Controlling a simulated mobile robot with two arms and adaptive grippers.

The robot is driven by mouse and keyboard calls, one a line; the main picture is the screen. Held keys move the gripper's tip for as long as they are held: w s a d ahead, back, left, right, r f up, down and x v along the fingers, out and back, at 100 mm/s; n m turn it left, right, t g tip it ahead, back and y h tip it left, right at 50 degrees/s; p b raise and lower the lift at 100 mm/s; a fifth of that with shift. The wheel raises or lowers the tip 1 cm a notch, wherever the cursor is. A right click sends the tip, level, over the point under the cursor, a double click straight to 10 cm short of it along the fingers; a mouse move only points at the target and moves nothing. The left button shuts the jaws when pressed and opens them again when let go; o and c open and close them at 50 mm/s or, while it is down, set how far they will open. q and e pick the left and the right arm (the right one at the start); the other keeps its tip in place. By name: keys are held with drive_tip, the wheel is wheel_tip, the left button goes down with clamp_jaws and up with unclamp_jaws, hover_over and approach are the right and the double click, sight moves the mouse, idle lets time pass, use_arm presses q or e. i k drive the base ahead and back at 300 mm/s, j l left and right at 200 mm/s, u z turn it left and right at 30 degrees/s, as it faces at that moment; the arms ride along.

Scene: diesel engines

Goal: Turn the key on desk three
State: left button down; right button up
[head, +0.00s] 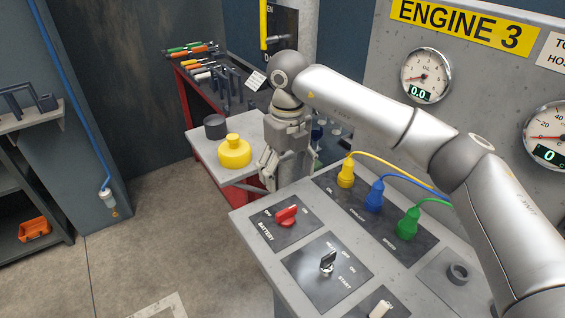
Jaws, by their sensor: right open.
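The key (328,260) stands upright in the start switch plate (312,272) on the grey desk (250,222), in front of the yellow ENGINE 3 sign (463,25). Its plate carries printed position labels, too small to read fully. My right gripper (268,172) is open and points down beyond the desk's far left corner, up and left of the key in the picture. It is apart from the key, and nothing shows between its fingers. My left gripper is not in view.
A red battery switch (288,215) sits beside the key. Yellow (346,172), blue (374,197) and green (407,224) plugs with cables stand behind. A yellow knobbed object (234,151) rests on a side table. Floor to the left is mostly clear.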

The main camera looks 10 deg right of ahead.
sight(327, 266)
drive_tip(key=k+j, duration=0.3)
drive_tip(key=k, duration=0.15)
drive_tip(key=k+j, duration=0.3)
drive_tip(key=k, duration=0.15)
